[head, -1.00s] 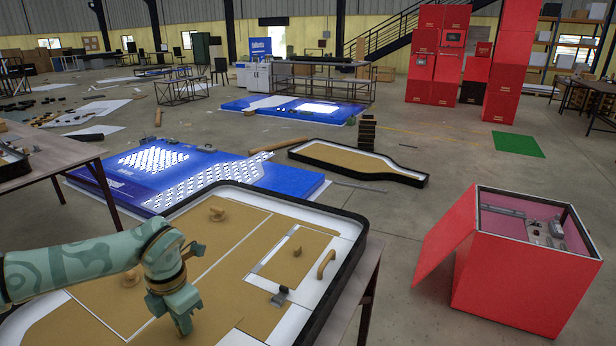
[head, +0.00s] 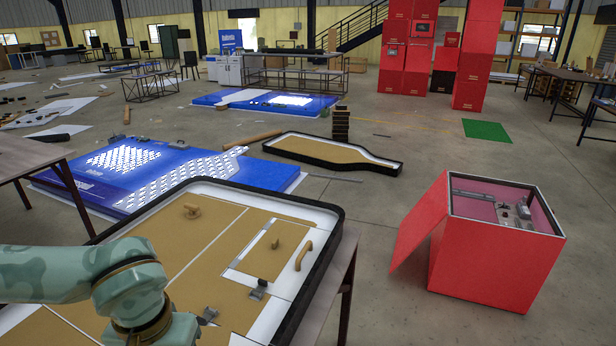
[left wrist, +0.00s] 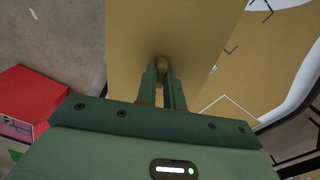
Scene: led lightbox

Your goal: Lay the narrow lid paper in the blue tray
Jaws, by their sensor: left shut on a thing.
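My left gripper (left wrist: 162,88) is shut on a small wooden knob (left wrist: 162,66) in the left wrist view. The knob stands on a plain tan sheet (left wrist: 195,35), which fills the upper middle of that view. I cannot tell for sure that this sheet is the narrow lid paper. In the head view my left arm comes in at the lower left, with the gripper out of frame. A blue panel with white patterns (head: 108,197) lies on the floor beyond the table; I cannot tell whether it is the blue tray. My right gripper is not in view.
A black-rimmed light box (head: 325,228) with tan papers, knobs and a wooden handle (head: 303,257) is on the near table. A red open-topped box (head: 490,250) stands right of it. A bottle-shaped tray (head: 390,170) lies on the floor behind. Open floor separates them.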

